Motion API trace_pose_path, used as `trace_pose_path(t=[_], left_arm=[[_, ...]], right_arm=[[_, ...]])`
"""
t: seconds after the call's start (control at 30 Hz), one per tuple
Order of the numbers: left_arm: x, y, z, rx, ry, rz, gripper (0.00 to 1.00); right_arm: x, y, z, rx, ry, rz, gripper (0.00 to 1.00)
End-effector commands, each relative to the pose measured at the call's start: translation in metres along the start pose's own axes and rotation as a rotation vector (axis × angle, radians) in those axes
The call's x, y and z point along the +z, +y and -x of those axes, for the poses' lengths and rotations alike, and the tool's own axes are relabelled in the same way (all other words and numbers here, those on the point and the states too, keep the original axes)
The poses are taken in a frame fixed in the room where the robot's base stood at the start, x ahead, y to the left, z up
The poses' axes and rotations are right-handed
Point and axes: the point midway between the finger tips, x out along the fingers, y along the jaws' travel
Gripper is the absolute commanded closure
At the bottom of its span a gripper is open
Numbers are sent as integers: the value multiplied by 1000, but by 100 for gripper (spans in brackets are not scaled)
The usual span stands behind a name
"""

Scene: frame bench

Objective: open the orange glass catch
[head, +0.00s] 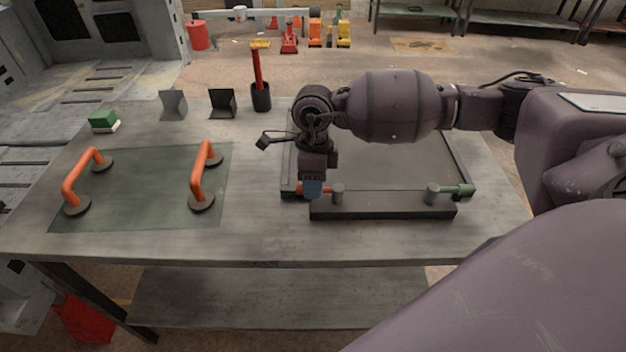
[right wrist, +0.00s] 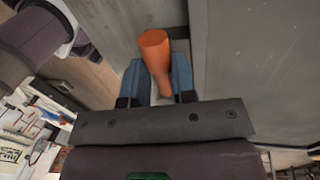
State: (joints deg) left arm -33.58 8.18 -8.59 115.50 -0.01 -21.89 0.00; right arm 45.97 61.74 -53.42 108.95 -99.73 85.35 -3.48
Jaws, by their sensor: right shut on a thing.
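The orange glass catch (right wrist: 156,58) shows in the right wrist view between the two blue fingers of my right gripper (right wrist: 160,80). The fingers are shut on it. In the head view my right gripper (head: 312,188) points down at the left end of the dark bar (head: 385,211) on the frame's front side. Only a short orange piece of the catch (head: 328,189) shows there, beside a grey pivot post; the gripper hides the rest. A green catch (head: 461,190) sits at the bar's right end by a second post. My left gripper is not in view.
A glass pane (head: 150,215) with two orange handles (head: 203,175) lies on the bench left of the dark frame (head: 455,150).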

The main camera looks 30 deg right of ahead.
Motion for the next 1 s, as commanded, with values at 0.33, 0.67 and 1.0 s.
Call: trace_pose_path(t=[0.33,0.67,1.0], left_arm=[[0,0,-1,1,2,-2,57],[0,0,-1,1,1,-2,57],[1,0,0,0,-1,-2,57]], right_arm=[[0,4,0,0,13,70,100],[0,4,0,1,14,75,100],[0,4,-1,0,14,72,50]])
